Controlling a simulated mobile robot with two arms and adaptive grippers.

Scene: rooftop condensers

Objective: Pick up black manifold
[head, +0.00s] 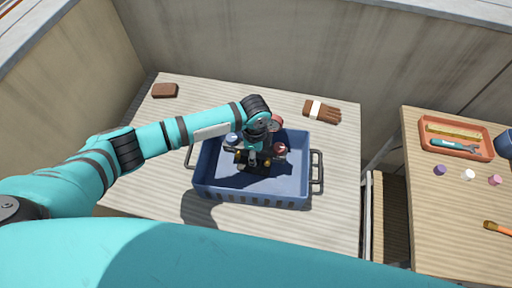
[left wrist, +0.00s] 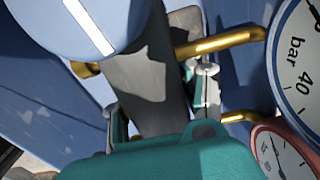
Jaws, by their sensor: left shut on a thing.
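The black manifold (head: 256,170) is inside the blue crate (head: 250,203), with brass fittings, a blue-topped part at its left and a red-topped part at its right. My left gripper (head: 254,158) reaches down into the crate and is shut on the manifold. In the left wrist view, the dark manifold body (left wrist: 147,85) runs up the middle between brass fittings. A pressure gauge (left wrist: 298,75) and a red-rimmed gauge (left wrist: 285,153) sit at its right. The gripper's arm hides part of the manifold in the head view. My right gripper is out of view.
The crate, with dark side handles, stands on a slatted wooden table (head: 335,215). A second table (head: 440,220) at right holds an orange tray (head: 455,155), several small caps and a brush (head: 497,229).

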